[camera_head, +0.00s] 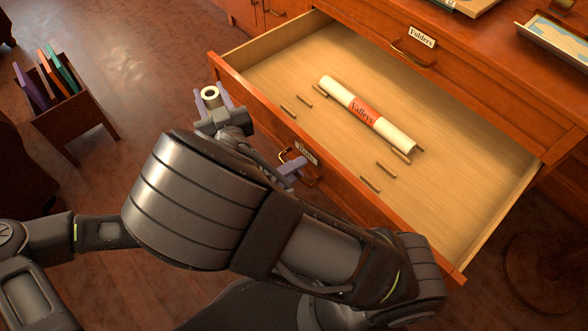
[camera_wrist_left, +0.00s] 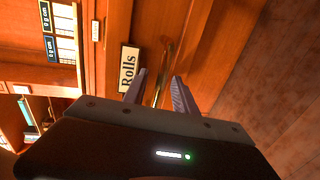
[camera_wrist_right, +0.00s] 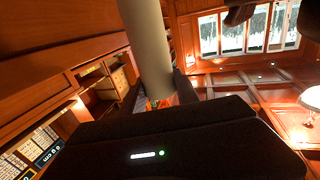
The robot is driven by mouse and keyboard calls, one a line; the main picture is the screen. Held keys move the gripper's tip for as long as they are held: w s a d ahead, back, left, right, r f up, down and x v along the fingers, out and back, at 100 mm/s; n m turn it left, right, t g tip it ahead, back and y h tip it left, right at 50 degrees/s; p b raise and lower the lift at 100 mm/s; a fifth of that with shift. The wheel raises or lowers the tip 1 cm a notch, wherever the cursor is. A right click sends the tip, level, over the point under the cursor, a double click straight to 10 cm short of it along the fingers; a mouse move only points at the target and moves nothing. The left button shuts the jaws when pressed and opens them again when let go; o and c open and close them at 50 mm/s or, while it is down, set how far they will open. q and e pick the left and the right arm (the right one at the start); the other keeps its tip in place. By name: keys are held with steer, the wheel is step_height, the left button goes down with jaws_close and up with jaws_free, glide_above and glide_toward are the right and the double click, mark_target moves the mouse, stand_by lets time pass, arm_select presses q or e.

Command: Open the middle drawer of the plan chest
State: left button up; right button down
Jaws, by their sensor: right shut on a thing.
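One drawer of the plan chest, labelled Rolls, stands pulled far out; its front (camera_head: 350,190) faces me. Above it is a shut drawer labelled Folders (camera_head: 440,75). Whether the open one is the middle drawer I cannot tell. My left gripper (camera_head: 290,168) is at the open drawer's front, its fingers apart on either side of the brass handle (camera_wrist_left: 166,62), beside the Rolls label (camera_wrist_left: 128,70). My right gripper (camera_head: 212,100) is shut on a pale rolled tube (camera_wrist_right: 147,40), seen end-on in the head view, near the drawer's left corner.
A cream roll with a red Valleys band (camera_head: 365,112) lies in the open drawer among several small wooden pegs (camera_head: 385,170). A wooden rack (camera_head: 75,120) with coloured folders stands on the floor at left.

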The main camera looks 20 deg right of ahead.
arm_select(q)
steer(key=v, duration=1.2)
steer(key=shift+p, duration=0.4)
arm_select(e)
steer(key=shift+r, duration=0.4)
arm_select(q)
steer(key=shift+a, duration=0.1)
arm_select(e)
steer(key=shift+a, duration=0.1)
